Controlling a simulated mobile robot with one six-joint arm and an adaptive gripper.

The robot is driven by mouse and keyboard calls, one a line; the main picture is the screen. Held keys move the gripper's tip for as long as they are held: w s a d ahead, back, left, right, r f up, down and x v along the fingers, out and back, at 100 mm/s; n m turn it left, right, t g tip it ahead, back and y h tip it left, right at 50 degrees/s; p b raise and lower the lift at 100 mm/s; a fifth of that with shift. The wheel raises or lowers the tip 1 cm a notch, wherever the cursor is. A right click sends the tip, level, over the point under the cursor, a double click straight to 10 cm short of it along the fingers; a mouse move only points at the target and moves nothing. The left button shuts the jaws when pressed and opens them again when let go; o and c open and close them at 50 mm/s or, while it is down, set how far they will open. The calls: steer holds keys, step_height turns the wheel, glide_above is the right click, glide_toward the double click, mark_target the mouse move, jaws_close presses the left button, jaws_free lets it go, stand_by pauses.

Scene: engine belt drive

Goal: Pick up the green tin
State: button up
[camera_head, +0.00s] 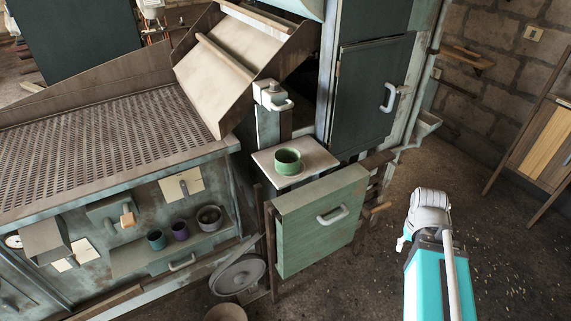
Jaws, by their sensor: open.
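The green tin (288,163) stands upright on a small pale square shelf (317,160) near the middle of the head view. Its open top faces up, and its inside looks dark. My arm's teal and grey links (428,262) rise from the bottom right, well to the right of the tin and apart from it. The fingers of my gripper do not show in this view.
A green panel with a handle (320,228) stands just below and in front of the shelf. A grey latch block (272,96) is behind it. A teal cup (156,241), a purple cup (180,232) and a grey pot (209,217) sit on a lower ledge at left.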

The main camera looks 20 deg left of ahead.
steer(key=w+a+r+n+t+h, duration=0.2)
steer(key=w+a+n, duration=0.1)
steer(key=a+n, duration=0.35)
steer(key=w+a+r+n+t+h+p, duration=0.1)
steer(key=w+a+r+n, duration=0.1)
steer(key=w+a+n, duration=0.45)
steer(key=a+r+n+t+h, duration=0.15)
steer(key=a+n, duration=0.25)
steer(key=a, duration=0.4)
steer(key=s+a+r+n+t, duration=0.1)
steer(key=a+r+n+t, duration=0.1)
steer(key=a+n, duration=0.3)
steer(key=s+a+r+n+t+p, duration=0.1)
steer(key=a+r+n+t, duration=0.2)
steer(key=a, duration=1)
steer(key=s+a+r+n+t, duration=0.1)
steer(key=a+r+n+t, duration=0.2)
steer(key=a+n, duration=0.3)
steer(key=a+y, duration=0.1)
steer(key=a, duration=0.2)
steer(key=shift+s+a+r+n, duration=0.25)
steer(key=shift+s+a+n, duration=0.05)
steer(key=shift+s+n, duration=0.1)
steer(key=shift+w, duration=0.15)
steer(key=b+x, duration=0.2)
steer(key=x, duration=0.5)
steer(key=shift+w+d+f+b, duration=0.25)
steer(key=shift+w+b, duration=0.1)
steer(key=shift+w, duration=0.25)
